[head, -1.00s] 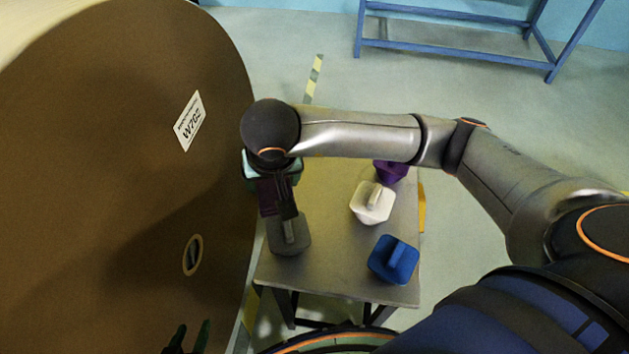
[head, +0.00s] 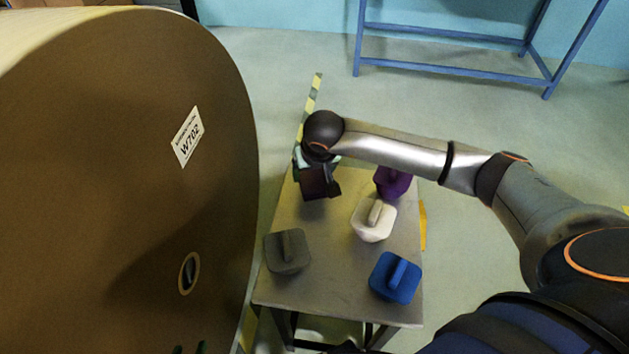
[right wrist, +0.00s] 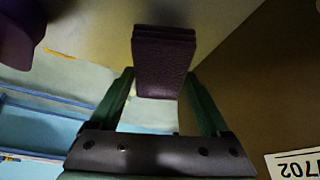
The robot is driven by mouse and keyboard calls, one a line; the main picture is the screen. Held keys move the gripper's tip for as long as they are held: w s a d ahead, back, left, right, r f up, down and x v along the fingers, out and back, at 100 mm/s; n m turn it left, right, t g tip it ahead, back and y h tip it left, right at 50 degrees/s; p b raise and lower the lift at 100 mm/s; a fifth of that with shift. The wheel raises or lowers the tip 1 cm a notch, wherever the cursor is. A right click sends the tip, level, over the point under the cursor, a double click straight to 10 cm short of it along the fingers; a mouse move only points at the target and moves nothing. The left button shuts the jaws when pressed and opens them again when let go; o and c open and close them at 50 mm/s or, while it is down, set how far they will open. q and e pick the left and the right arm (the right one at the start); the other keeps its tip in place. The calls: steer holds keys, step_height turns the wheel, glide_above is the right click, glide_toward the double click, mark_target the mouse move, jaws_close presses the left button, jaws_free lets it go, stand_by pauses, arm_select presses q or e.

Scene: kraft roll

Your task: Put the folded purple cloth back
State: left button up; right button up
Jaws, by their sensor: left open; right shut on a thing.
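The folded purple cloth (right wrist: 163,62), dark and in stacked layers, stands between the green fingers of my right gripper (right wrist: 160,78) in the right wrist view. In the head view the cloth (head: 314,184) is at the far left part of the grey table, below my right wrist, which partly hides it. I cannot tell whether it touches the tabletop. Only the green fingertips of my left gripper (head: 190,348) show at the bottom edge of the head view, apart and empty, in front of the big roll.
The grey table (head: 335,275) also bears a grey block (head: 288,252), a white block (head: 374,221), a blue block (head: 395,278) and a purple block (head: 392,182), each with a raised grip. The large brown kraft roll (head: 110,220) stands close on the left. A blue frame (head: 450,70) is behind.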

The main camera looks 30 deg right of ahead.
mark_target(315, 178)
steer(key=shift+w+d+f, duration=0.1)
steer(key=shift+d+f, duration=0.15)
steer(key=shift+f, duration=1.65)
steer(key=shift+b, duration=0.3)
steer(key=o, duration=1)
steer(key=shift+f, duration=0.1)
steer(key=p+v, duration=0.1)
steer(key=v, duration=1.1)
steer(key=shift+w+d+p, duration=0.1)
steer(key=shift+p, duration=0.3)
